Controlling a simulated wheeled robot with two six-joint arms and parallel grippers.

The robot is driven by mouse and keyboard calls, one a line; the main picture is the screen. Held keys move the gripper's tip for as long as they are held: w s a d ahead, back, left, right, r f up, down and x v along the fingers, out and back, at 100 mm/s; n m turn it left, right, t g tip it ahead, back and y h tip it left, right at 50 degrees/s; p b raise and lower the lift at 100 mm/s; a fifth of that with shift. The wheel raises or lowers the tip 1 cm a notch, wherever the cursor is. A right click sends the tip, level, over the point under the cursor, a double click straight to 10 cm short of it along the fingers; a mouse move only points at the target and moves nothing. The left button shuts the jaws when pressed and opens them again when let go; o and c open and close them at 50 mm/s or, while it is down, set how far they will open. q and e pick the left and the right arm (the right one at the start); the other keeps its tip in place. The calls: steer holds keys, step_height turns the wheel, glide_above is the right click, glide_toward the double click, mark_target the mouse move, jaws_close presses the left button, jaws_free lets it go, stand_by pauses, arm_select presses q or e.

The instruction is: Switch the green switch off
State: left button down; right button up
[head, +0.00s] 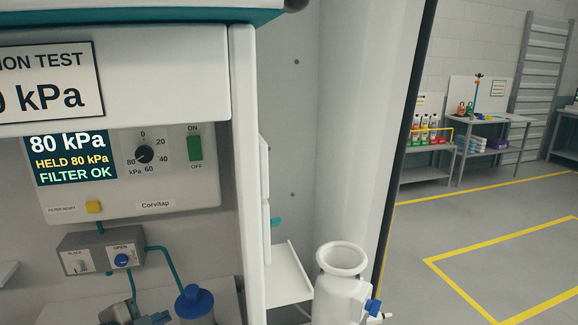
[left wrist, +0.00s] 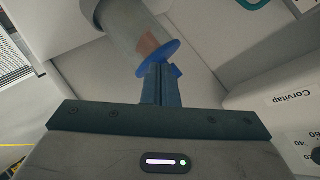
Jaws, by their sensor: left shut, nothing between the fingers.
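The green switch (head: 195,148) is on the light panel at the right of the display, with ON printed above it and OFF below. Which way it is tipped is hard to tell. My left gripper (head: 155,318) shows at the bottom edge of the head view, well below the switch and left of a blue-capped container (head: 194,303). In the left wrist view its fingers (left wrist: 155,82) are together and empty, in front of a blue disc (left wrist: 158,57); contact cannot be told. The switch is not visible in the wrist view. My right gripper is not in view.
The panel carries a display (head: 70,157), a pressure dial (head: 145,154) and a yellow button (head: 93,207). Below hangs a grey valve box (head: 101,250) with teal tubes. A white upright (head: 247,150) stands right of the panel. Open floor lies at far right.

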arm_select(q)
steer(key=s+f+n+g+y, duration=0.2)
steer(key=s+f+n+g, duration=0.3)
steer(key=s+f, duration=0.7)
steer(key=s+f+n+g+y, duration=0.3)
steer(key=s+f+n, duration=0.6)
steer(key=s, duration=0.6)
steer(key=a+f+m+g, duration=0.1)
steer(key=a+f, duration=0.1)
steer(key=f, duration=1.4)
steer(key=a+f+g, duration=0.1)
steer(key=a+f, duration=0.1)
steer(key=f, duration=1.4)
steer(key=s+f, duration=1.7)
steer(key=f, duration=0.1)
steer(key=shift+a+g, duration=0.3)
steer(key=shift+a, duration=0.15)
steer(key=shift+s, duration=0.1)
